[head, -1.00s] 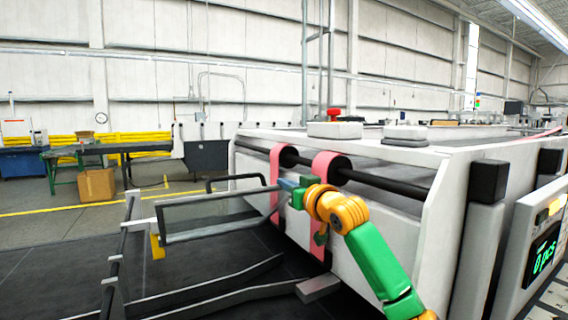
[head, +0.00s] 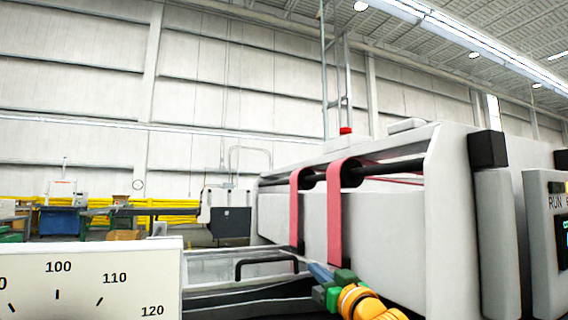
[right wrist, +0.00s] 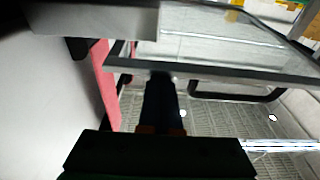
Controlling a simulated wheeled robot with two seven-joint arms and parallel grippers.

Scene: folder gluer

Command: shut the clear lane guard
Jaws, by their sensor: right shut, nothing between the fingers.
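The clear lane guard (head: 215,270), a see-through panel in a dark frame, shows low in the head view beside the machine, partly cut off by a dial plate. My left gripper is not in view.
The grey machine body (head: 385,240) with two pink belts (head: 335,210) and a black roller stands right of the guard. A white dial plate (head: 90,285) fills the lower left corner. A control panel (head: 550,235) is at the far right.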

